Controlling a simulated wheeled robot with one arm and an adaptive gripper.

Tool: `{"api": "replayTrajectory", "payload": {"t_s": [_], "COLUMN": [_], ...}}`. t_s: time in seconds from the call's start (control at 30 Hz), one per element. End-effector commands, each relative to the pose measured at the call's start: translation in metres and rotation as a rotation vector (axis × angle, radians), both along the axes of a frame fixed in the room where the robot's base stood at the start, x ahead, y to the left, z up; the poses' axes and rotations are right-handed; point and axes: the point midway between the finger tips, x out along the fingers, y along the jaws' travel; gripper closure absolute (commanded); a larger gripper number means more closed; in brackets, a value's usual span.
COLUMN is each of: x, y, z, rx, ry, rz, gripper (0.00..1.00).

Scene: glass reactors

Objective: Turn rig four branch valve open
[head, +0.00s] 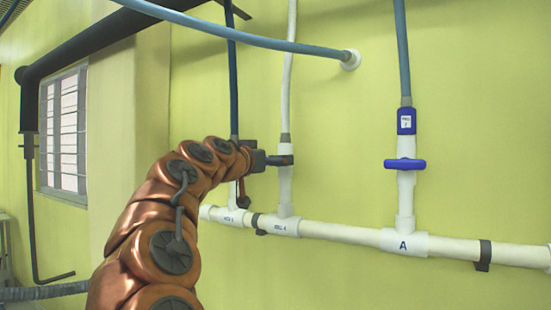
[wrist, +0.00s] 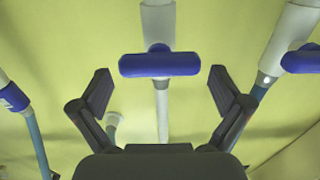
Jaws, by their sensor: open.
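The middle white branch pipe (head: 285,186) rises from a tee with a small label that seems to end in 4. Its valve is mostly hidden behind my gripper (head: 278,160) in the head view. In the wrist view, a blue bar handle (wrist: 160,65) lies crosswise to its white pipe (wrist: 158,22). My gripper (wrist: 160,85) is open, with one finger on each side of the handle and a gap at both ends. I see no contact with it.
A horizontal white pipe (head: 340,232) runs along the green wall. To the right, branch A has a blue crosswise handle (head: 405,164). A blue hose (head: 270,42) crosses above.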

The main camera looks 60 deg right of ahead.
Motion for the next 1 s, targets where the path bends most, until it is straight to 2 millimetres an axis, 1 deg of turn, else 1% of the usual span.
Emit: {"api": "replayTrajectory", "payload": {"t_s": [0.03,0.2,0.33,0.57,1.0], "x": [0.000,0.000,0.000,0.000,0.001], "y": [-0.007,-0.020,-0.023,-0.023,-0.023], "z": [0.001,0.000,0.000,0.000,0.000], "rx": [0.002,0.001,0.001,0.001,0.001], "ry": [0.000,0.000,0.000,0.000,0.000], "rz": [-0.001,-0.003,-0.002,-0.001,-0.001], "gripper": [0.00,0.00,0.00,0.00,0.46]}}
